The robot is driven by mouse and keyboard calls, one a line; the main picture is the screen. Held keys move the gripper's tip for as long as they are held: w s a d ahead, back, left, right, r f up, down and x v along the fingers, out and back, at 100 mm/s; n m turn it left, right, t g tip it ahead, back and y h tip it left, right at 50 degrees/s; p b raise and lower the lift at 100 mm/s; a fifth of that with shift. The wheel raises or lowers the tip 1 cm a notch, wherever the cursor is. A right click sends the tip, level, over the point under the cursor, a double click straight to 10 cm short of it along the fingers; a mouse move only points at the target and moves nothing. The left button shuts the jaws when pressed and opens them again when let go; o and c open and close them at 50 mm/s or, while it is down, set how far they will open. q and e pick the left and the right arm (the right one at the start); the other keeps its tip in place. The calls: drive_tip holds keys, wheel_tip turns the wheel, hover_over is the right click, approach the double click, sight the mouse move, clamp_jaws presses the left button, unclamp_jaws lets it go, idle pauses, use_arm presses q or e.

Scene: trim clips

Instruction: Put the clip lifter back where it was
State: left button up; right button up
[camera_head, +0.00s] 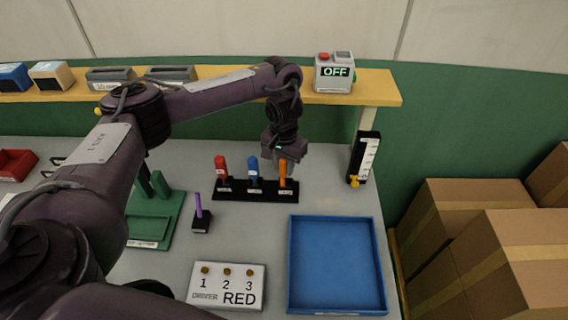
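A black rack (255,195) on the grey table holds three upright tools side by side: a red-handled one (221,168), a blue-handled one (252,169) and an orange-handled one (284,172). A thin purple tool (198,205) stands upright in its own small black block (201,223), left of and nearer than the rack. Labels are too small to read, so I cannot tell which tool is the clip lifter. My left gripper (285,157) points down at the orange handle's top; whether its fingers are around the handle or behind it is unclear. My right gripper is out of view.
A blue tray (378,262) lies at the right front beside a white "DRIVER RED" panel (228,299). A green fixture (155,205) stands left. A yellow shelf (381,88) at the back bears a box reading OFF (334,84). A black gauge (358,158) stands right.

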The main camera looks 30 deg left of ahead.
use_arm(q)
drive_tip(key=o, duration=0.4)
wheel_tip(320, 180, up, 11)
drive_tip(key=shift+f+p, duration=0.1)
drive_tip(key=shift+p, duration=0.95)
drive_tip(key=shift+r, duration=0.7)
